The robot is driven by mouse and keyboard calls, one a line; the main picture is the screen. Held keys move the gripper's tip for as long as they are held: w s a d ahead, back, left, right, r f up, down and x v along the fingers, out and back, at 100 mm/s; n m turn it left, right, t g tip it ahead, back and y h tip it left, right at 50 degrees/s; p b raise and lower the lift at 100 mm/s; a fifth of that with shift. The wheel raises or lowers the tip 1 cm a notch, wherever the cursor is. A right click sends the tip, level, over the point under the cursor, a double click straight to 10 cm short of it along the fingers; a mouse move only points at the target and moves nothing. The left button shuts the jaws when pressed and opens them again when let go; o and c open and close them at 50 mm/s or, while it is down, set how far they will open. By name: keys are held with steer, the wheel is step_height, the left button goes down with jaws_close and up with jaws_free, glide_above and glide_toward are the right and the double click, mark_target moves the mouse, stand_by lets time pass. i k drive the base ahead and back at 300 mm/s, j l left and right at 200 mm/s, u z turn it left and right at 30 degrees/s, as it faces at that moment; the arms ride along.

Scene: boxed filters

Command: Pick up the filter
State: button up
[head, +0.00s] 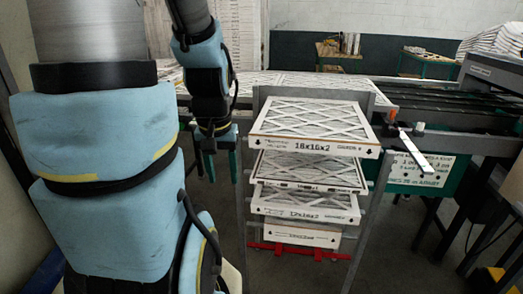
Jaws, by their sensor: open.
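Several white-framed filters lie flat in a stack of tiers on a metal rack. The top filter (314,126) has a lattice face and a front edge marked 18x16x2. Below it are a second filter (309,170), a third filter (305,206) and a lower box-like one (301,234). The task does not say which filter. My gripper (221,172) hangs pointing down to the left of the rack, beside the stack and apart from the top filter. Its green fingers are open, with nothing seen between them.
The rack's metal posts (239,215) stand between my gripper and the lower filters. A conveyor (450,110) runs behind and to the right. A flat strip with an orange clamp (391,116) juts out right of the top filter. A red base (300,250) sits under the rack.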

mark_target(342, 174)
steer(key=l+u, duration=0.2)
steer(key=u, duration=0.2)
steer(key=l+u, duration=0.2)
steer(key=u, duration=0.25)
steer(key=k+l+u, duration=0.1)
steer(key=u, duration=0.3)
steer(key=k+l+u, duration=0.1)
steer(key=l+u, duration=0.15)
steer(key=u, duration=0.15)
steer(key=k+l+u, duration=0.1)
steer(key=u, duration=0.3)
steer(key=k+l+u, duration=0.2)
steer(key=k, duration=0.25)
steer(key=k+l+u, duration=0.25)
steer(key=k, duration=0.2)
steer(key=k+l+u, duration=0.2)
steer(key=k, duration=0.6)
